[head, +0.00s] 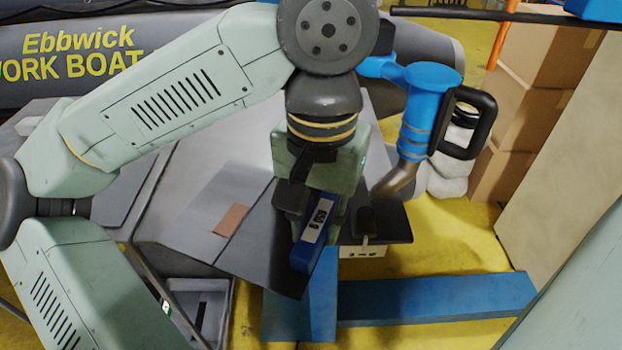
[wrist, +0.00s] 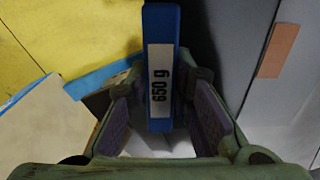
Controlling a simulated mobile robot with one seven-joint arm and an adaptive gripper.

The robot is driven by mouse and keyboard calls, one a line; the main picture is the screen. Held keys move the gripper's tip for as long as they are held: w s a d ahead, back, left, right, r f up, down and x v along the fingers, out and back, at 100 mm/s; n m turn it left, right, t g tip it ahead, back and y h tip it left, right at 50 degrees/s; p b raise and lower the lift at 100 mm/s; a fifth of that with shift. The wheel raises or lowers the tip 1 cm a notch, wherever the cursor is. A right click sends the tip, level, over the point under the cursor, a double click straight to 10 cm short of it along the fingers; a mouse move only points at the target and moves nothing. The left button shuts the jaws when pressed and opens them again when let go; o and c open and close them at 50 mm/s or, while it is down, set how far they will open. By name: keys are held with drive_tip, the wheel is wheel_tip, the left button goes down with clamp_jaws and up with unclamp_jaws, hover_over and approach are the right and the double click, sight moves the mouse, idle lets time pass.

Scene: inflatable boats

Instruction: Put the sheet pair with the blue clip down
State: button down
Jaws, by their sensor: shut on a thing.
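My gripper (head: 318,222) points down over the near edge of the grey table and is shut on the blue clip (head: 310,240), which carries a white label. In the wrist view the blue clip (wrist: 161,25) stands between the two finger pads, and its label reads "650 g". A dark sheet pair (head: 268,255) extends from under the clip past the table edge. In the wrist view its dark surface (wrist: 235,50) lies just right of the clip. The gripper hides where clip and sheets meet, and I cannot tell whether the sheets touch the table.
A grey sheet with a brown patch (head: 232,220) lies on the table (head: 185,195) to the left. A blue hot-air tool (head: 428,100) stands close on the right. A grey bin (head: 205,305) is below left; blue beams (head: 430,298) cross the yellow floor. Cardboard boxes (head: 535,60) are at right.

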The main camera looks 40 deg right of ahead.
drive_tip(key=w+d, duration=0.1)
drive_tip(key=w, duration=0.1)
drive_tip(key=w+d+p, duration=0.1)
drive_tip(key=w+d, duration=0.1)
drive_tip(key=w, duration=0.1)
drive_tip(key=w+d+p, duration=0.1)
drive_tip(key=w+d, duration=0.1)
drive_tip(key=shift+w, duration=0.3)
drive_tip(key=shift+f+p, duration=0.5)
drive_tip(key=shift+f, duration=1.35)
drive_tip(key=c, duration=1.4)
unclamp_jaws()
wheel_tip(320, 180, up, 12)
drive_tip(key=shift+r+b, duration=0.1)
drive_tip(key=shift+b, duration=0.55)
drive_tip(key=shift+d, duration=0.1)
